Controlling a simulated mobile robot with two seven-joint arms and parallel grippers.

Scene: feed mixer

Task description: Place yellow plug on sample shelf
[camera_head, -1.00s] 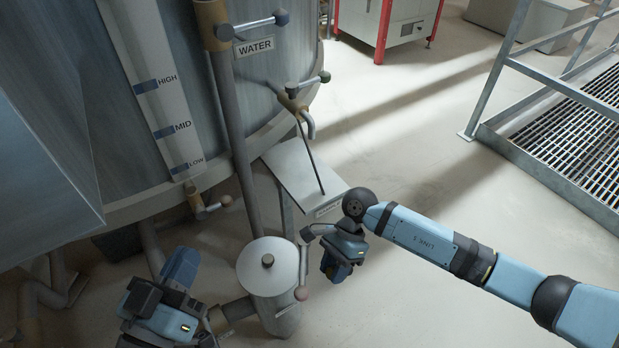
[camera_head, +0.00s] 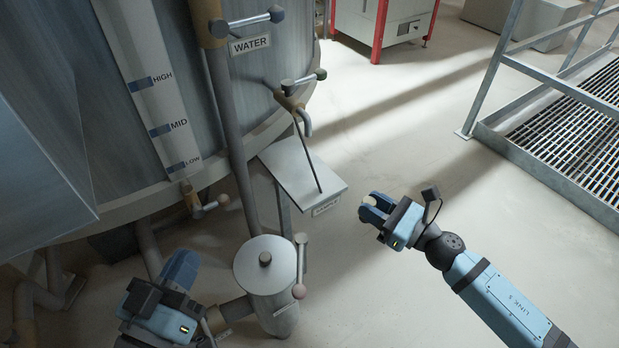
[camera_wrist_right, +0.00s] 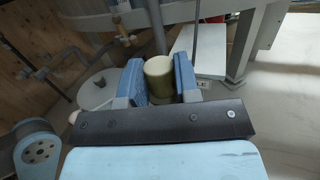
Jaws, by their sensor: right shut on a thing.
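The yellow plug (camera_wrist_right: 159,80) is a pale yellow-green cylinder, gripped between the two blue fingers in the right wrist view. My right gripper (camera_head: 370,207) is shut on it; in the head view the fingers mostly hide the plug. The sample shelf (camera_head: 292,168) is a grey plate at the tank's side with a label on its front edge and a thin rod over it. My right gripper is apart from it, to the right and a little lower in the picture. The shelf also shows beyond the fingers in the wrist view (camera_wrist_right: 207,66). My left gripper (camera_head: 183,268) is at lower left; its finger opening is unclear.
The large tank (camera_head: 90,120) with its WATER pipe (camera_head: 228,130) fills the left. A lidded canister (camera_head: 266,270) with a side lever (camera_head: 300,270) stands below the shelf. A metal railing and grating (camera_head: 570,130) are at right. The floor between is clear.

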